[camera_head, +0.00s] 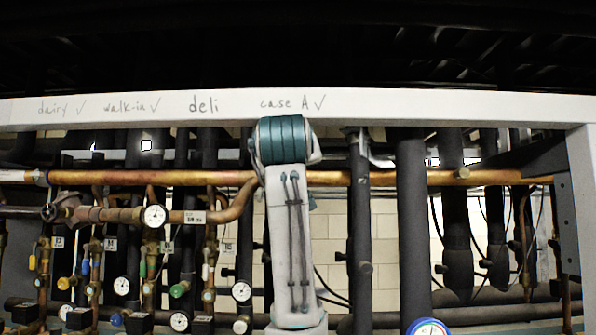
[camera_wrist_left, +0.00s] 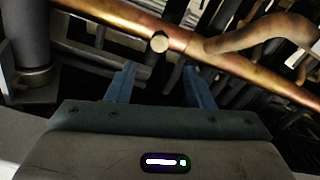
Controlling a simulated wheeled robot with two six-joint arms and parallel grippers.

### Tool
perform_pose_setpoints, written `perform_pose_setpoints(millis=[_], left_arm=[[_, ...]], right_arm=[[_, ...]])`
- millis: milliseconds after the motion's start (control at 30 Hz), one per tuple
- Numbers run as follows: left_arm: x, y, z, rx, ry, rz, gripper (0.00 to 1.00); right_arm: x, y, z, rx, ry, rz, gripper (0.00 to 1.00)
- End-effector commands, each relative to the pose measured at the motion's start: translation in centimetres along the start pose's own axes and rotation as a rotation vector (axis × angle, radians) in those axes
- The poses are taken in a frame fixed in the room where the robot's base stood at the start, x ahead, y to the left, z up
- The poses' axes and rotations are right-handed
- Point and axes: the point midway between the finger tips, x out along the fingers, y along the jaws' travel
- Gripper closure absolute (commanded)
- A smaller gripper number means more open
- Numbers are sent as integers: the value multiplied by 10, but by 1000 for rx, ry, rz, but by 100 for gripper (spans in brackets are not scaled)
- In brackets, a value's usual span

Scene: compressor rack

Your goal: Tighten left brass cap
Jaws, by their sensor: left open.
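A round brass cap (camera_wrist_left: 159,42) stands out from a copper pipe (camera_wrist_left: 118,18) in the left wrist view, above the gap between my fingers. My left gripper (camera_wrist_left: 158,80) is open and empty, with a blue-grey finger on each side. The cap looks beyond the fingertips, not between them; the exact distance is hard to judge. In the head view another brass cap (camera_head: 463,172) sits on the long copper pipe (camera_head: 400,179), right of my arm. My raised arm link covers the middle of that pipe there, and the left gripper does not show. My right gripper is in neither view.
A white beam (camera_head: 400,107) with handwritten labels crosses above the pipes. Black insulated pipes (camera_head: 412,230) stand close around. Gauges (camera_head: 154,216) and valves crowd the left. A curved copper pipe (camera_wrist_left: 265,30) joins near the cap in the wrist view.

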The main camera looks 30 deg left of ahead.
Motion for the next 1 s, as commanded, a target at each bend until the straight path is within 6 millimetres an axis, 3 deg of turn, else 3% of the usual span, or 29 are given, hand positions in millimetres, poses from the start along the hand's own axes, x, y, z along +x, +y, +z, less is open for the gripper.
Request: perform_pose_setpoints(millis=[100,200,333,433,533,633,900,1000], left_arm=[[24,1,-5,4,-5,-5,52],[44,1,-4,3,-6,-5,52],[67,1,-4,2,-5,-4,52],[80,1,-3,2,-4,-3,52],[87,0,-2,0,-2,-2,52],[92,0,-1,0,-2,-1,52],[93,0,1,0,-2,-1,52],[93,0,1,0,-2,-1,72]], right_arm=[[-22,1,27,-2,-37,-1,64],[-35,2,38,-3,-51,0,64],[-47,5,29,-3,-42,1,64],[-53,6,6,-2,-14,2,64],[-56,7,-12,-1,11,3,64],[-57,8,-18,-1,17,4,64],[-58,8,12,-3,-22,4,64],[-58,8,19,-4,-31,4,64]])
